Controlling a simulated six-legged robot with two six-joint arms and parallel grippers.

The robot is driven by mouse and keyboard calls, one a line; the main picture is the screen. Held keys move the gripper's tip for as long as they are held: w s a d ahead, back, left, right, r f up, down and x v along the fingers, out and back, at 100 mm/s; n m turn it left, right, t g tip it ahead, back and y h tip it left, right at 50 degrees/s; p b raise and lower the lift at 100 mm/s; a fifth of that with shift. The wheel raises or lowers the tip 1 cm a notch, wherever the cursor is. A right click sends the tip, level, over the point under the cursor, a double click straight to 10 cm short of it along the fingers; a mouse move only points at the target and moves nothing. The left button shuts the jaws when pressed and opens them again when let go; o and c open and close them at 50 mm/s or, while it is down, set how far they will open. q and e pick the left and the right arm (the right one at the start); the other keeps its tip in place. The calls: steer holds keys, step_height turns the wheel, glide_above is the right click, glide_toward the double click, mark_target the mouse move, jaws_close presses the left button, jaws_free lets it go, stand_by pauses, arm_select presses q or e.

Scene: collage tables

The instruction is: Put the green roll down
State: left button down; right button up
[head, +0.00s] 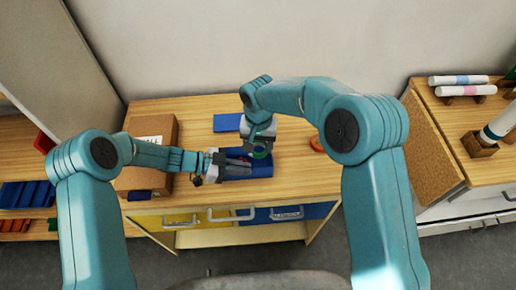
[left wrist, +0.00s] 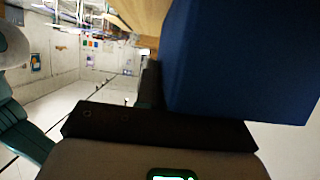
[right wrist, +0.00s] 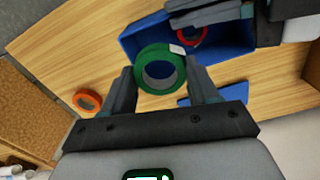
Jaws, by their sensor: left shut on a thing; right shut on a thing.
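The green roll (right wrist: 143,72) is between the two fingers of my right gripper (right wrist: 162,80), and the gripper is shut on it. In the head view the roll (head: 262,154) is held close to the blue bin (head: 262,170); I cannot tell its exact height. In the right wrist view the blue bin (right wrist: 135,42) lies just beyond the roll, with a red roll (right wrist: 183,42) inside. My left gripper (head: 232,163) is shut on the blue bin at its left side. The bin's wall (left wrist: 240,60) fills much of the left wrist view.
An orange roll (head: 317,143) lies on the wooden table to the right of the bin. A flat blue piece (head: 227,122) lies behind it. A cardboard box (head: 140,178) stands at the left. Drawers with handles (head: 287,213) are below the front edge.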

mark_target(259, 148)
steer(key=shift+f, duration=1.15)
steer(key=shift+f, duration=0.55)
steer(key=o, duration=1)
steer(key=shift+o, duration=0.2)
steer(key=shift+f, duration=0.1)
steer(key=shift+s+d, duration=0.1)
